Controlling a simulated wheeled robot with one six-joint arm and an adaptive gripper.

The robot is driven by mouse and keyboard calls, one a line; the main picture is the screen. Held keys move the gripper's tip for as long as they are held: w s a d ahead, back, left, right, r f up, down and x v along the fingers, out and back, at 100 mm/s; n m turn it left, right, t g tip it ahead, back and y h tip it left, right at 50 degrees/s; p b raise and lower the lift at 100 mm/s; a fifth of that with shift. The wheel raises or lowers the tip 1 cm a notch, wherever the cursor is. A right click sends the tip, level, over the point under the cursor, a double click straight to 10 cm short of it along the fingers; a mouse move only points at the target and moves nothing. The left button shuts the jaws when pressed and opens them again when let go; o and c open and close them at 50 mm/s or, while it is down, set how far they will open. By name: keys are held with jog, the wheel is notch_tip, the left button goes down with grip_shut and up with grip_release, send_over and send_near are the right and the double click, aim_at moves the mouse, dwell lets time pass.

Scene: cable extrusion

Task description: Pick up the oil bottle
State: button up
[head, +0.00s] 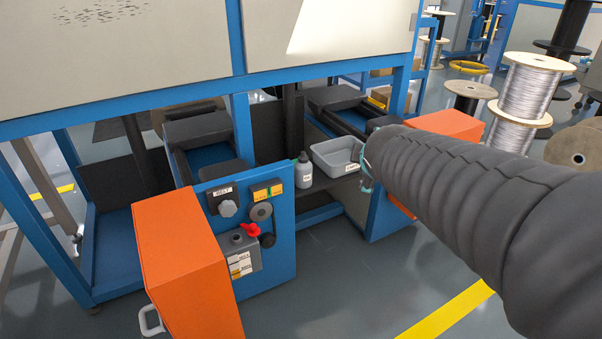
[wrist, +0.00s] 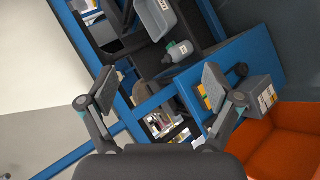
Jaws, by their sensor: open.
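The oil bottle (head: 304,173) is a small grey bottle with a dark green cap and a pale label. It stands upright on a dark shelf (head: 325,184) inside the blue machine frame. In the wrist view the bottle (wrist: 179,52) appears beyond my fingertips, above and slightly right of the space between them. My gripper (wrist: 160,88) is open and empty, its two fingers spread wide and apart from the bottle. In the head view my arm comes in from the right, and the gripper is mostly hidden behind it.
A grey bin (head: 338,156) sits right beside the bottle on the shelf. A blue panel with knobs and a red valve (head: 251,230) stands in front and left of it. Orange covers (head: 180,262) flank the opening. The floor in front is clear.

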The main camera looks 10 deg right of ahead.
jog(key=w+d+f+n+t+b, duration=0.1)
jog(key=w+f+n+t+b, duration=0.1)
jog(key=w+n, duration=0.6)
jog(key=n+g+y+b, duration=0.1)
jog(key=n+y+b, duration=0.3)
jog(key=n+y, duration=1.2)
send_near(304, 167)
jog(key=w+a+n+h, duration=0.1)
jog(key=n+h, duration=0.1)
jog(key=w+a+n+h, duration=0.1)
jog(key=a+h, duration=0.1)
jog(key=w+a+n+h, duration=0.1)
jog(key=n, duration=0.1)
jog(key=shift+w+a+f+n+h, duration=0.15)
jog(key=shift+w+a+n+h, duration=0.15)
jog(key=shift+h, duration=0.1)
jog(key=shift+d+x, duration=0.1)
jog(key=shift+x, duration=1.5)
jog(key=shift+d+x, duration=0.15)
jog(key=shift+x, duration=1.45)
jog(key=shift+w, duration=0.2)
jog(key=c, duration=1.4)
